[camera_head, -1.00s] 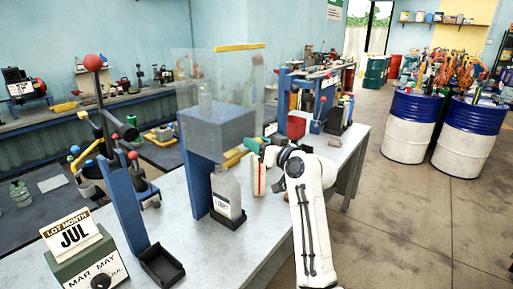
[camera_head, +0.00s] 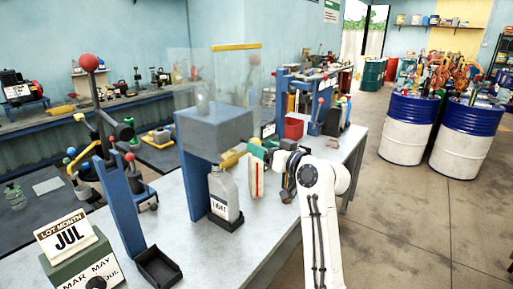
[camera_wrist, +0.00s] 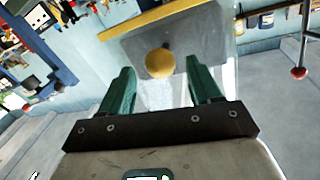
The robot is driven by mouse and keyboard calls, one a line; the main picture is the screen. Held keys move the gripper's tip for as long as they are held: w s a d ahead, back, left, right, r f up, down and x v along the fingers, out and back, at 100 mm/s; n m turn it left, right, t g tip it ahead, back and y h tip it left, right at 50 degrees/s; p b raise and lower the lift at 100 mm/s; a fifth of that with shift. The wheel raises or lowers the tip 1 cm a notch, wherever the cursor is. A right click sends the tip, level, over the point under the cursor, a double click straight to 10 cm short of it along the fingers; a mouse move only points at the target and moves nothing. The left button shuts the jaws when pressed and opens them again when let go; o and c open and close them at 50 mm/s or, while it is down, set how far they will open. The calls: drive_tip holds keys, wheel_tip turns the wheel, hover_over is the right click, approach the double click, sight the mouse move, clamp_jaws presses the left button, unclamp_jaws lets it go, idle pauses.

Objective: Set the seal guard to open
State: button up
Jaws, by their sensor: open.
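The seal guard (camera_head: 222,75) is a clear panel with a yellow bar along its top edge, standing up around the grey block (camera_head: 215,130) of the blue-posted station. In the wrist view, the yellow bar (camera_wrist: 150,20) runs across the top, and a round yellow knob (camera_wrist: 160,63) shows in front of the grey block. My gripper (camera_head: 250,152) is at the right side of this block, beside a yellow piece (camera_head: 232,158). In the wrist view, the green fingers of my gripper (camera_wrist: 160,70) are apart, with the knob appearing between their tips. Contact cannot be told.
A clear bottle (camera_head: 224,193) stands under the block in a dark holder. A red box (camera_head: 294,127) is behind.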

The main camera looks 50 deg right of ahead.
drive_tip(key=s+a+b, duration=0.1)
drive_tip(key=s, duration=0.6)
idle(0.4)
drive_tip(key=s+a+f+n+g+y, duration=0.15)
drive_tip(key=a+f+g, duration=0.25)
drive_tip(key=a+f, duration=0.6)
drive_tip(key=s+a+f+g+y, duration=0.2)
drive_tip(key=a+f+g, duration=0.3)
drive_tip(key=f, duration=0.9)
drive_tip(key=s+a+f+n+g, duration=0.1)
drive_tip(key=s+a+f+g, duration=0.3)
drive_tip(key=s, duration=0.6)
drive_tip(key=s+a+f+n+g, duration=0.1)
drive_tip(key=s+a+f+g, duration=0.2)
drive_tip(key=s+a+f, duration=0.4)
drive_tip(key=s+f+h, duration=0.1)
drive_tip(key=s+f, duration=0.1)
drive_tip(key=s, duration=0.2)
drive_tip(key=shift+f+g, duration=0.3)
drive_tip(key=shift+g, duration=0.1)
